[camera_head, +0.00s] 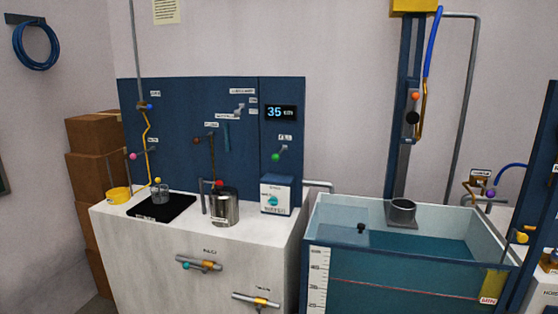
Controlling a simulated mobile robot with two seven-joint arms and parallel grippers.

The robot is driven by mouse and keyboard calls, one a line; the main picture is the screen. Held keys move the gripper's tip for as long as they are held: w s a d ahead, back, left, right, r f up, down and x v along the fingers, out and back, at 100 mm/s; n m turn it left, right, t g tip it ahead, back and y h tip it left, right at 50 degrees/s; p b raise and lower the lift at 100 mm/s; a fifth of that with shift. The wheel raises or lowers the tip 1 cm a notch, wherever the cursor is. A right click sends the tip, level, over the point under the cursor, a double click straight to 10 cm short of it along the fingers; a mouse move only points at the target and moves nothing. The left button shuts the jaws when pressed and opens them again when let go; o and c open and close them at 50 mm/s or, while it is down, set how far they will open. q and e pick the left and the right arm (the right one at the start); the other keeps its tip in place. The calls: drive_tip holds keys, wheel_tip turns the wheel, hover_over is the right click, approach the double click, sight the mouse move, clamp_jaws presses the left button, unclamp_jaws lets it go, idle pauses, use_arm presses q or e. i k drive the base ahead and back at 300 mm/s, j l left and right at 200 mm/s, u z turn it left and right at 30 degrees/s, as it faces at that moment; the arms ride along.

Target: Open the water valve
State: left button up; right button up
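Several valves and levers with coloured knobs are in the head view, and their small labels are too blurred to read, so I cannot tell which is the water valve. On the white cabinet front are a valve with a teal knob (186,266) and an orange-banded valve (262,301). A purple-knobbed valve (491,193) is at the right. Neither gripper shows.
A display (280,113) reads 35. A water tank (400,270) stands right of the cabinet. Cardboard boxes (93,133) are stacked at left.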

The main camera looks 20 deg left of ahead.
sight(273, 201)
drive_tip(key=i+j, duration=0.2)
drive_tip(key=j, duration=0.25)
drive_tip(key=i+j+u, duration=0.15)
drive_tip(key=j, duration=0.25)
drive_tip(key=i+j, duration=0.3)
drive_tip(key=j+u, duration=0.05)
drive_tip(key=j, duration=0.1)
